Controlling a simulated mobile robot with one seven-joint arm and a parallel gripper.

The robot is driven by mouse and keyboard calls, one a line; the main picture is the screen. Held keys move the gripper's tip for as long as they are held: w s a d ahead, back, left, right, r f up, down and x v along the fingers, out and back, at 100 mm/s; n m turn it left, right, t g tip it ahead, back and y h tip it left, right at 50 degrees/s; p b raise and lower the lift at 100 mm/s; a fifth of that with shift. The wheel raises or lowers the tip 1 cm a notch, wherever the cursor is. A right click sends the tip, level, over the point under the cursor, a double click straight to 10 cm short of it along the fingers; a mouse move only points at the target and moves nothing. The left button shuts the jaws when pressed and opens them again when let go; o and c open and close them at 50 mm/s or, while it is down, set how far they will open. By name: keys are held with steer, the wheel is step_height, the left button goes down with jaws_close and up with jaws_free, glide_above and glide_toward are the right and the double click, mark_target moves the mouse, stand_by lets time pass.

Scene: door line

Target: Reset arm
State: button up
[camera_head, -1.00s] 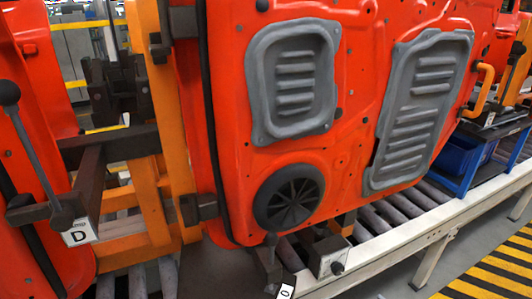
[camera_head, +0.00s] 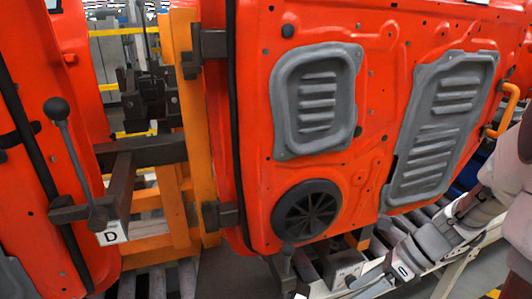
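My arm comes in from the right edge in the head view. My gripper (camera_head: 366,283) is low in the picture, right of centre, and points left. It is in front of the conveyor, below the orange-red door panel (camera_head: 375,105). Its fingers are small and partly merge with the dark fixture parts behind, so I cannot tell whether they are open or shut. No held object can be made out. The door panel stands upright with two grey vent plates and a round black speaker (camera_head: 307,211).
A second orange-red panel (camera_head: 60,190) stands at the left. A dark lever with a ball knob (camera_head: 57,109) and a bracket labelled D (camera_head: 112,233) stick out beside it. An orange post (camera_head: 187,100) stands between the panels. A blue bin is partly hidden behind my arm.

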steer(key=s+a+r+n+t+h+p, duration=0.1)
steer(key=s+r+n+h, duration=0.1)
steer(key=r+n, duration=0.4)
steer(key=s+a+r+n+t+h+p, duration=0.1)
steer(key=s+a+r+n+t+h, duration=0.1)
steer(key=r+n, duration=0.4)
steer(key=s+a+r+n+t+h, duration=0.2)
steer(key=r+n, duration=0.4)
steer(key=n, duration=0.7)
steer(key=shift+r+h+p, duration=0.2)
steer(key=shift+h+p, duration=0.2)
steer(key=shift+h, duration=0.5)
steer(key=c, duration=0.5)
steer(key=shift+d, duration=0.1)
